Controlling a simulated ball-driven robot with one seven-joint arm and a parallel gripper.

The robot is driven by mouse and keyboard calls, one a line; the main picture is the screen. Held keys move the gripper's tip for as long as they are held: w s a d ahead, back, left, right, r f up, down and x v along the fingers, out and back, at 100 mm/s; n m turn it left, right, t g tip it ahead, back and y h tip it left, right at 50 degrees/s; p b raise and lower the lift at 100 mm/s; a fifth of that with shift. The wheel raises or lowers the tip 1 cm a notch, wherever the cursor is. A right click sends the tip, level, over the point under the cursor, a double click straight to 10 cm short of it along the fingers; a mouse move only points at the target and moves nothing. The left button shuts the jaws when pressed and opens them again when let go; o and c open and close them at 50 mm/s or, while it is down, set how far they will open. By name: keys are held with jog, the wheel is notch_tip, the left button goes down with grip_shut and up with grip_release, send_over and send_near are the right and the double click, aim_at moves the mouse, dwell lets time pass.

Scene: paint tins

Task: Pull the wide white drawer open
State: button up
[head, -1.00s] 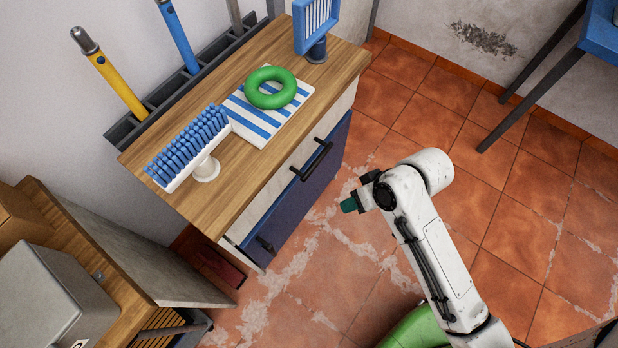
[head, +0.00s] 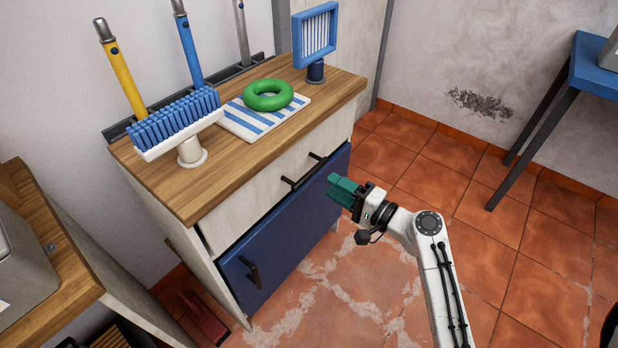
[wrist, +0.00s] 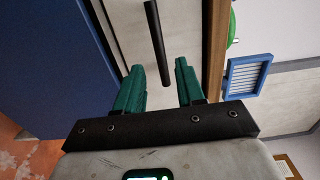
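The wide white drawer (head: 240,213) is at the top of the cabinet, above a blue door (head: 285,235), and looks shut. Its black bar handle (head: 303,172) is on the drawer front. My gripper (head: 334,187) is in front of the cabinet, close to the handle and apart from it. In the wrist view, the green fingers of my gripper (wrist: 157,80) are spread and empty. The handle (wrist: 156,42) lies ahead, in line with the gap between them, and the white drawer front (wrist: 125,28) is behind it.
A blue brush (head: 175,120), a striped cloth (head: 243,122), a green ring (head: 268,95) and a blue framed item (head: 315,38) are on the cabinet top. A wooden bench (head: 60,285) stands at left, a blue table (head: 592,70) at right. Tiled floor is free in front.

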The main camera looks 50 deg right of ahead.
aim_at(311, 171)
jog(key=w, duration=0.8)
jog(key=shift+a, duration=0.15)
jog(key=shift+c, duration=0.4)
grip_shut()
